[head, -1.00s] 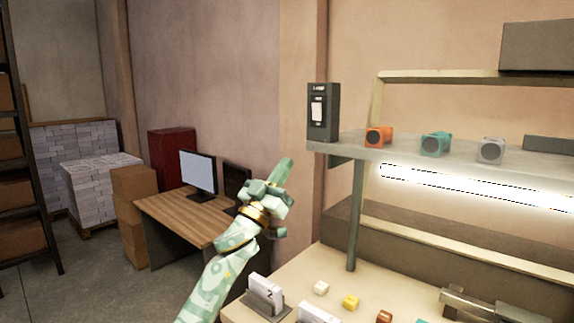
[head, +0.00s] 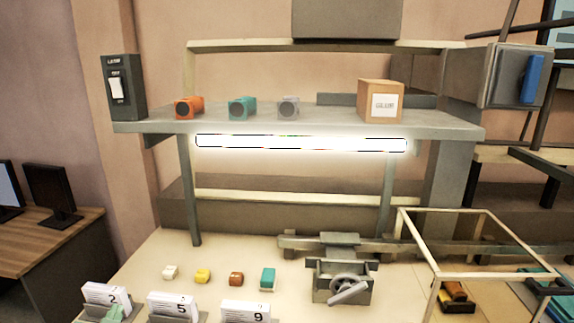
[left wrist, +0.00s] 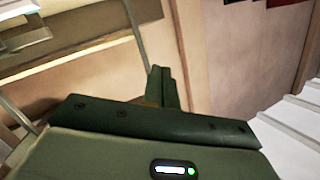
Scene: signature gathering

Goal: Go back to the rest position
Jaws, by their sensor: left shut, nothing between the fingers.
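My left gripper (left wrist: 162,75) shows in the left wrist view with its two dark green fingers together and nothing between them. Its fingers point away from the camera toward a plain beige wall. In the head view only a small pale green piece of my left arm or gripper (head: 115,313) shows at the bottom left edge, in front of the white card marked 2 (head: 106,294). I cannot tell whether it touches the card. My right gripper is not in view.
A workbench (head: 140,262) holds several small coloured blocks, number cards, a grey vise (head: 342,283) and a wire frame (head: 470,272). A desk (head: 45,240) stands left.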

